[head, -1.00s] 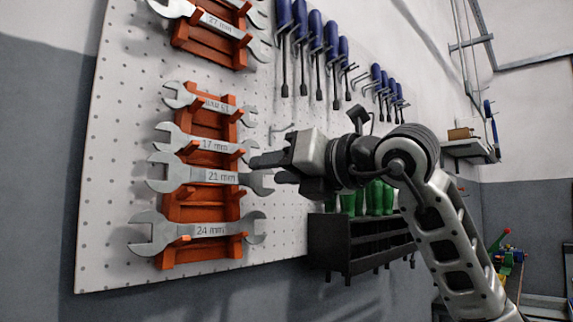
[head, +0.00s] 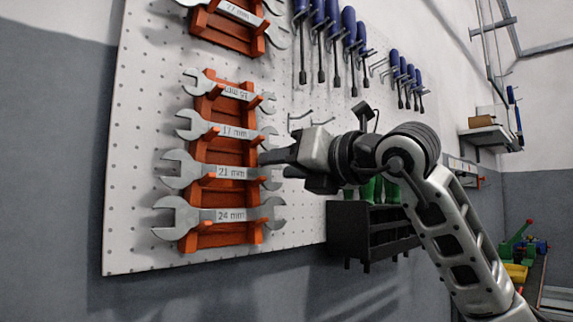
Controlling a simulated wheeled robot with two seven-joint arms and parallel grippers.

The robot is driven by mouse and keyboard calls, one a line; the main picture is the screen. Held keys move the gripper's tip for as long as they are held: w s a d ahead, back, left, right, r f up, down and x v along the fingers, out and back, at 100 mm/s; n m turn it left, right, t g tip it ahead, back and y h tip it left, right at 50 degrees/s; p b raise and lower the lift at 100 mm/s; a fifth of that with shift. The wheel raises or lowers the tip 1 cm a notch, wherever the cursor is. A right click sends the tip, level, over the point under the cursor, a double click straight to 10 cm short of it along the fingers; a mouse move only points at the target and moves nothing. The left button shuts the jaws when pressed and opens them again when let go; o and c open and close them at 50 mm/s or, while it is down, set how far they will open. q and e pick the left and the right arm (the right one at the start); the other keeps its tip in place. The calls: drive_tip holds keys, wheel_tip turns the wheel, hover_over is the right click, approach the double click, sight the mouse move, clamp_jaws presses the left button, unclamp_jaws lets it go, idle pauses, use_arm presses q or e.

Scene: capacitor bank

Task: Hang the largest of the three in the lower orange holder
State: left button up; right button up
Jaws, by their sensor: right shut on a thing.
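The lower orange holder (head: 196,238) is fixed to the pegboard. The 21 mm wrench (head: 232,172) lies across it, between the 17 mm wrench (head: 236,132) above and the 24 mm wrench (head: 231,215) below. Orange pegs of the holder show in front of the 21 mm wrench. My right gripper (head: 277,165) is shut on the right end of this wrench. The fingers partly hide that end, and I cannot tell whether the wrench's full weight rests on the pegs. My left gripper is not in view.
A smaller wrench (head: 234,92) hangs at the holder's top. An upper orange holder (head: 222,33) carries more wrenches. Blue-handled screwdrivers (head: 333,18) hang at upper right. A black rack (head: 347,230) with green-handled tools sits below my right gripper. Bare pegboard (head: 135,130) lies left.

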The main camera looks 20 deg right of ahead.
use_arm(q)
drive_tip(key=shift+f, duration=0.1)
use_arm(e)
drive_tip(key=shift+w+f, duration=0.1)
drive_tip(key=shift+f, duration=0.2)
drive_tip(key=o, duration=1.3)
drive_tip(key=shift+c, duration=0.2)
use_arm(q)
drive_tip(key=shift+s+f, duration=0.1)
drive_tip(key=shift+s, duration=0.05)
use_arm(e)
drive_tip(key=shift+r, duration=0.1)
drive_tip(key=shift+s+d, duration=0.1)
drive_tip(key=shift+s, duration=0.2)
use_arm(q)
drive_tip(key=b, duration=0.2)
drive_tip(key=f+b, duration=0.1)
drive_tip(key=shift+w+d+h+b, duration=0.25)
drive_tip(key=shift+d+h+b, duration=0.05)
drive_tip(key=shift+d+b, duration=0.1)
use_arm(e)
drive_tip(key=v, duration=1.5)
drive_tip(key=shift+s, duration=0.2)
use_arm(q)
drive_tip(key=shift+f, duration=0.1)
